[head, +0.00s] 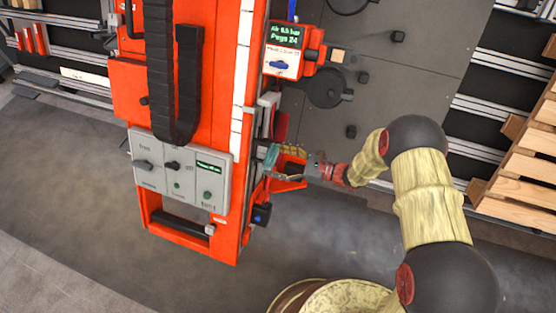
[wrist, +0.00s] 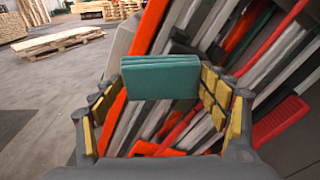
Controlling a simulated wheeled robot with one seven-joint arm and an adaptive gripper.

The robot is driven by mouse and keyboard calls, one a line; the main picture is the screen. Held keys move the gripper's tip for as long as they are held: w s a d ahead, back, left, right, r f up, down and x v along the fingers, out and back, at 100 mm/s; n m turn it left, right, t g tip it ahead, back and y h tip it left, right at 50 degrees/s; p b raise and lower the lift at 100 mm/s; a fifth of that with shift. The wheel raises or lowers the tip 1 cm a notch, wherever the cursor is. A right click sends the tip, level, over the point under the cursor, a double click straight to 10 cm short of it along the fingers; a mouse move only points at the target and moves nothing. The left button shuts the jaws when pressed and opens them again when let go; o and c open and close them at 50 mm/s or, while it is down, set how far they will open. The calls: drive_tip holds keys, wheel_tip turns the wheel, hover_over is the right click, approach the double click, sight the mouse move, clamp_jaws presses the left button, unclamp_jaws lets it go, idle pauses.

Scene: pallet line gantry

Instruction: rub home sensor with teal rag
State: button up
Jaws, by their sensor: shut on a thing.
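The teal rag (wrist: 160,77) is a folded pad, held level between the yellow-padded fingers of my gripper (wrist: 157,86) in the wrist view. In the head view the rag (head: 271,156) shows as a small teal patch at the tip of my gripper (head: 284,160), close to the right edge of the orange gantry column (head: 222,236). I cannot tell whether the rag touches anything there. I cannot clearly pick out the home sensor; a small dark box with a blue face (head: 261,215) sits on the column's edge below my gripper.
A grey control panel (head: 180,172) with knobs is on the column's front. A red air unit (head: 284,62) with a display sits above my gripper. Wooden pallets (head: 522,165) stand at the right. Grey floor (head: 70,160) is clear at the left.

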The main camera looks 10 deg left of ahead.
drive_tip(key=shift+w, duration=0.1)
drive_tip(key=shift+w+d+b, duration=0.2)
drive_tip(key=shift+w+b, duration=0.25)
drive_tip(key=shift+w, duration=0.75)
drive_tip(key=w+b, duration=0.1)
drive_tip(key=w, duration=0.2)
drive_tip(key=shift+w+d, duration=0.1)
drive_tip(key=shift+w, duration=0.25)
drive_tip(key=shift+s, duration=0.1)
drive_tip(key=shift+s+a+p, duration=0.2)
drive_tip(key=shift+s+p, duration=0.45)
drive_tip(key=shift+s, duration=0.9)
drive_tip(key=shift+s+a+p, duration=0.15)
drive_tip(key=shift+s+p, duration=0.5)
drive_tip(key=shift+s, duration=0.9)
drive_tip(key=shift+d, duration=0.15)
